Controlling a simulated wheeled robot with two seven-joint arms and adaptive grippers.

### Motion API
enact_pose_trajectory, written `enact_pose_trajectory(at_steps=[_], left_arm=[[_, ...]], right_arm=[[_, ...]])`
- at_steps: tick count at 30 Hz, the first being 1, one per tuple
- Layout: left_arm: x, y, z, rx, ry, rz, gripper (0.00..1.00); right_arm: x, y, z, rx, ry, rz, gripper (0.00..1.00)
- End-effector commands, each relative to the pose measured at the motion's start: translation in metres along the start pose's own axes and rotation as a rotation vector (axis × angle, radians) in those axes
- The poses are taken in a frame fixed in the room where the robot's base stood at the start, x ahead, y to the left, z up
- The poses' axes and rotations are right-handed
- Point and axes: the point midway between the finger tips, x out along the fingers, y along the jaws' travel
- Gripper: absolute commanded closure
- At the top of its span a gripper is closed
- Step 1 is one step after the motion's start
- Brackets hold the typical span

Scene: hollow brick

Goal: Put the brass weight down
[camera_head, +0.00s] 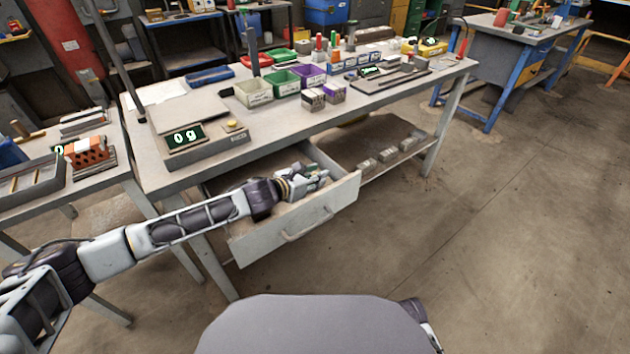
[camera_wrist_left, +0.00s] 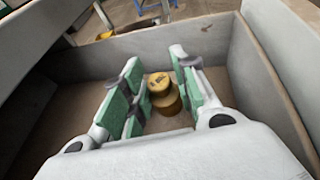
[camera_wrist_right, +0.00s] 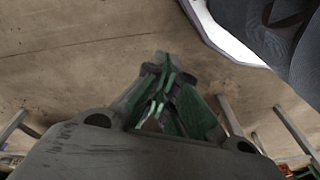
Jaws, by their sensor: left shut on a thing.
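The brass weight (camera_wrist_left: 163,92) is a small gold cylinder with a narrower top. In the left wrist view it stands roughly upright between the green-padded fingers of my left gripper (camera_wrist_left: 155,68), which is shut on it. Both are inside the open drawer (camera_wrist_left: 95,62); I cannot tell whether the weight touches its floor. In the head view my left gripper (camera_head: 310,176) is down in the drawer (camera_head: 305,220), and the weight is hidden there. My right gripper (camera_wrist_right: 160,100) is shut and empty above the bare floor.
A scale (camera_head: 187,137) reading 0 g sits on the bench (camera_head: 300,119) above the drawer, with a small gold round part at its right. Several coloured bins (camera_head: 254,93) stand behind. An orange hollow brick (camera_head: 87,150) sits on the left table. The right floor is clear.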

Motion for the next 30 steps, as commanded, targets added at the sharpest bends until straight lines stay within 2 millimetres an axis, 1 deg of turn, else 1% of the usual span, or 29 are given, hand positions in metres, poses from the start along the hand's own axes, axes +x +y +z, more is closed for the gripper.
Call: enact_pose_trajectory(at_steps=[1, 3, 8, 19, 20, 21, 24, 30], left_arm=[[0.002, -0.001, -0.006, -0.001, -0.001, -0.001, 1.00], [0.004, -0.001, -0.011, 0.000, -0.001, -0.002, 1.00], [0.005, -0.001, -0.013, 0.001, -0.002, -0.002, 1.00], [0.006, -0.001, -0.015, 0.000, -0.001, -0.001, 1.00], [0.006, -0.001, -0.016, 0.000, 0.000, -0.001, 0.68], [0.006, -0.001, -0.016, 0.000, 0.000, -0.001, 0.63], [0.006, -0.001, -0.016, 0.000, 0.000, -0.001, 0.50], [0.006, -0.001, -0.016, 0.000, 0.000, -0.001, 0.50]], right_arm=[[-0.003, -0.001, -0.003, -0.001, 0.010, -0.002, 1.00], [-0.008, -0.001, -0.006, -0.001, 0.020, -0.003, 1.00], [-0.015, -0.002, -0.010, -0.002, 0.030, -0.005, 1.00], [-0.011, -0.002, -0.006, -0.002, 0.021, -0.004, 1.00], [-0.011, -0.002, -0.005, -0.002, 0.019, -0.004, 1.00], [-0.010, -0.002, -0.005, -0.002, 0.017, -0.004, 1.00], [-0.009, -0.002, -0.004, -0.002, 0.015, -0.004, 1.00], [-0.009, -0.002, -0.004, -0.002, 0.017, -0.004, 1.00]])
